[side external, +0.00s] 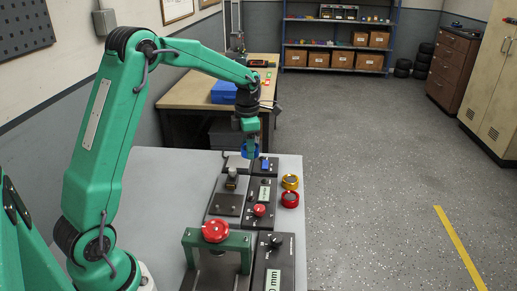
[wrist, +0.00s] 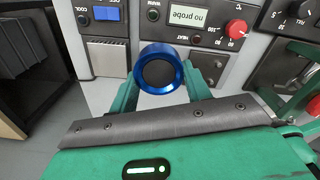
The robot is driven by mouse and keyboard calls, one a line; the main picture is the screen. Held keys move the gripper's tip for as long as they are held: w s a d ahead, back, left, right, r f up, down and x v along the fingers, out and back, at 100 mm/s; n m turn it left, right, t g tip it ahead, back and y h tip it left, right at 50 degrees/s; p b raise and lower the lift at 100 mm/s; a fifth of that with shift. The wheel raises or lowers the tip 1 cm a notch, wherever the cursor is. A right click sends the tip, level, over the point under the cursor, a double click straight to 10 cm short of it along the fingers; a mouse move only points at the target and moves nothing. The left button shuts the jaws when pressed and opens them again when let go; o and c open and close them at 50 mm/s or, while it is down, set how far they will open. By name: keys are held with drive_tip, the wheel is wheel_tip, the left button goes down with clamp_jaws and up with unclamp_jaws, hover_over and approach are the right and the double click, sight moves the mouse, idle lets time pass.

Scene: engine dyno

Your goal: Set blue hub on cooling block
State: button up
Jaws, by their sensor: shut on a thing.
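The blue hub (wrist: 160,70) is a ring with a dark centre, held between the two green fingers of my gripper (wrist: 158,88). In the side view the hub (side external: 250,153) hangs under my gripper (side external: 250,147) near the far end of the grey bench, partly covered by the fingers. The cooling block (wrist: 107,58) is a pale, finned metal block beside the "COOL" label, left of the hub in the wrist view. In the side view the block (side external: 235,161) lies just left of the hub. The hub appears apart from the block; its height above it is unclear.
A green frame with a red top (side external: 216,231) stands nearer. Yellow (side external: 290,181) and red (side external: 290,199) rings lie at the bench's right edge.

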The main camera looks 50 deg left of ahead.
drive_tip(key=n, duration=0.2)
hover_over(237, 162)
wheel_tip(237, 162, down, 3)
drive_tip(key=shift+w+a+r, duration=0.1)
drive_tip(key=shift+w+a, duration=0.05)
drive_tip(key=shift+f, duration=3.1)
drive_tip(key=shift+f, duration=0.55)
idle(0.5)
drive_tip(key=o, duration=1.1)
drive_tip(key=shift+r, duration=0.2)
wheel_tip(237, 162, up, 7)
drive_tip(key=shift+f, duration=0.2)
